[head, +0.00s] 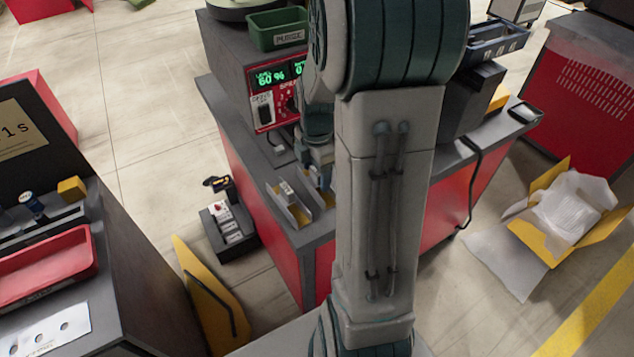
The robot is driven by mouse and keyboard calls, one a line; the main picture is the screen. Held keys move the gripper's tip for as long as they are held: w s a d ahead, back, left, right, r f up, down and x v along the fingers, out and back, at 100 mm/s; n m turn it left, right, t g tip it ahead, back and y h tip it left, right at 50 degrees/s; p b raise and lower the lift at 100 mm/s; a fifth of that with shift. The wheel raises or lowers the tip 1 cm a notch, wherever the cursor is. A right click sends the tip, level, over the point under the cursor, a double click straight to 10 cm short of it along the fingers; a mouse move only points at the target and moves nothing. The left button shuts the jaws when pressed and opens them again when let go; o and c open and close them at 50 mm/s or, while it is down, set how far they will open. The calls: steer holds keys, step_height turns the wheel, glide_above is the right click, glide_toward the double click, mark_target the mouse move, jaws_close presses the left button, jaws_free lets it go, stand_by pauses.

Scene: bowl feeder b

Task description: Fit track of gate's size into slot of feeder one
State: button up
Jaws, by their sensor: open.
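A feeder unit (268,95) with a red front panel stands on the red-sided bench (250,185). Its green display reads 60 %. Grey channel-like pieces with yellow inside (293,208) lie at the bench's near left corner, and a small pale block sits among them. I cannot tell which is the track of the gate's size, or where the slot is. My gripper (322,176) is just above and right of these pieces, open. My arm hides much of it and the bench behind.
A green bin (277,30) sits on the feeder unit. A blue tray (497,42) is on a dark box at right. A left bench holds a red tray (45,268) and a yellow block (72,189). A black pedestal (230,232) and an open yellow box (567,222) stand on the floor.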

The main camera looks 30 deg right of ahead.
steer(key=c, duration=1.2)
steer(key=shift+r, duration=0.1)
